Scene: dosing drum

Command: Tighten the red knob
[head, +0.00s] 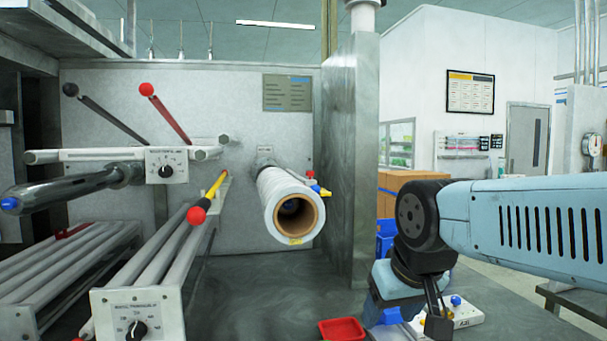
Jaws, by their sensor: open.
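Several red knobs are in the head view, and I cannot tell which one the task means. A small red knob (310,174) sits beside the white roll, next to yellow and blue parts. A red ball (196,215) tops a yellow lever in front of the panel. Another red ball (148,89) tops a red lever at upper left. My gripper (437,322) hangs low at the right of the bench, pointing down, open and apart from all of these knobs. Its fingers are only partly visible.
The white roll (287,200) with a brown core juts from the panel. A metal post (351,160) stands right of it. A red tray (342,330) and a white box with a blue button (463,311) are near my gripper. Grey rollers (140,255) crowd the left.

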